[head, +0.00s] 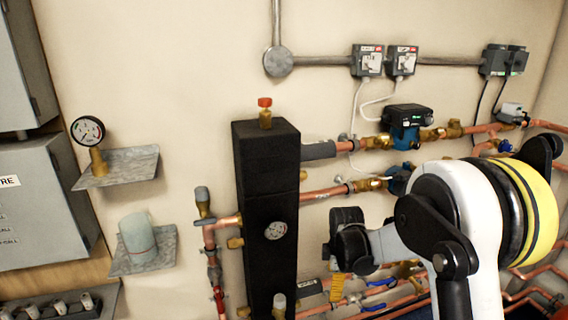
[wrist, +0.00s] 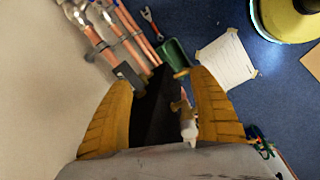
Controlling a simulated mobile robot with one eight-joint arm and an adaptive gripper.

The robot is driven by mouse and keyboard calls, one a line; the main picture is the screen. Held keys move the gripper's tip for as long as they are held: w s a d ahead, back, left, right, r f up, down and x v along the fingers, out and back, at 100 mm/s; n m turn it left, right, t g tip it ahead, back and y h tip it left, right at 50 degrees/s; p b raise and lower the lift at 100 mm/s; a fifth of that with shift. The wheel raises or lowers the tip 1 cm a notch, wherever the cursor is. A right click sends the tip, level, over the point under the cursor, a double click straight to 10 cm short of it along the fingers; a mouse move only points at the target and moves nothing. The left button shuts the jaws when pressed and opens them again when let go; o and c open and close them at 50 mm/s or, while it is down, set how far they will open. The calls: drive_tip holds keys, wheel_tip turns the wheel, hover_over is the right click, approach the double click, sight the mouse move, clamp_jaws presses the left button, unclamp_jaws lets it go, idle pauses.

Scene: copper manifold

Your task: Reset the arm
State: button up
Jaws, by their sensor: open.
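My arm (head: 460,215), white and black with a yellow band, reaches in from the right of the head view and is bent. My gripper (wrist: 158,78) shows two yellow-brown ribbed fingers standing well apart in the wrist view, with nothing held between them. In the head view, part of a yellow finger (head: 337,288) hangs below the black wrist, in front of the lower copper pipes. The rest of the gripper is hidden there. The wrist camera looks down past the fingers at the blue floor (wrist: 240,100).
A black manifold block (head: 265,190) stands left of my wrist, with copper pipes (head: 325,193) running right behind my arm. Shelves hold a gauge (head: 88,130) and a pale cylinder (head: 137,233). A paper sheet (wrist: 226,62), wrench (wrist: 152,24) and green dustpan (wrist: 174,55) lie below.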

drive_tip(key=s+d+r+m+t, duration=0.15)
drive_tip(key=s+r+m, duration=0.4)
drive_tip(key=r, duration=0.55)
drive_tip(key=s+d+r+m+t, duration=0.1)
drive_tip(key=s+r+m, duration=0.3)
drive_tip(key=s, duration=0.6)
drive_tip(key=s+d+r+m+t, duration=0.2)
drive_tip(key=s+r+m, duration=0.3)
drive_tip(key=s, duration=0.6)
drive_tip(key=shift+s+m+t, duration=0.15)
drive_tip(key=shift+m+t, duration=0.4)
drive_tip(key=shift+m, duration=0.7)
drive_tip(key=shift+a, duration=0.1)
